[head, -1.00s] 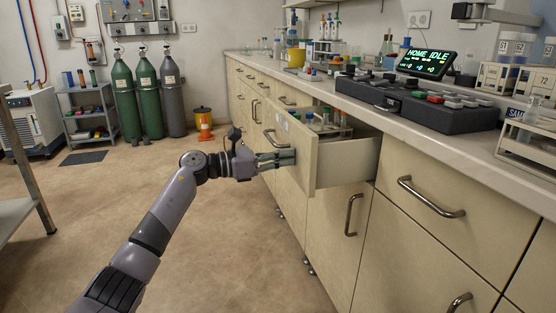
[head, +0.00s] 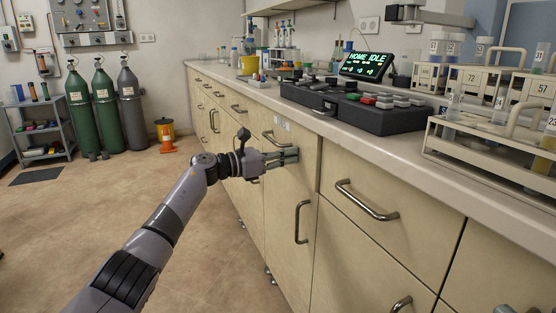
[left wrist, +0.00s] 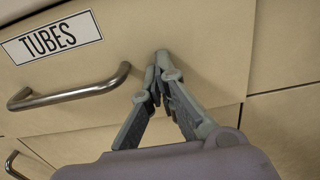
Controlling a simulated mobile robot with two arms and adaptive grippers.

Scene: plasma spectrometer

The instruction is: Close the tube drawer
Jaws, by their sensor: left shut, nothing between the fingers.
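The tube drawer (head: 306,140) is pushed in, its beige front looking flush with the cabinet in the head view. In the left wrist view, its front (left wrist: 200,35) carries a white TUBES label (left wrist: 52,38) above a curved metal handle (left wrist: 75,92). My left gripper (head: 297,155) is shut and empty. Its fingertips (left wrist: 160,62) are at the drawer front, right of the handle, touching or very close to it. The inside of the drawer is hidden. My right gripper is not in view.
A long counter (head: 335,128) runs above the cabinets, with a black instrument console (head: 350,108), a lit display (head: 367,66) and tube racks (head: 500,150) on it. Metal handles (head: 365,203) stick out from neighbouring fronts.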

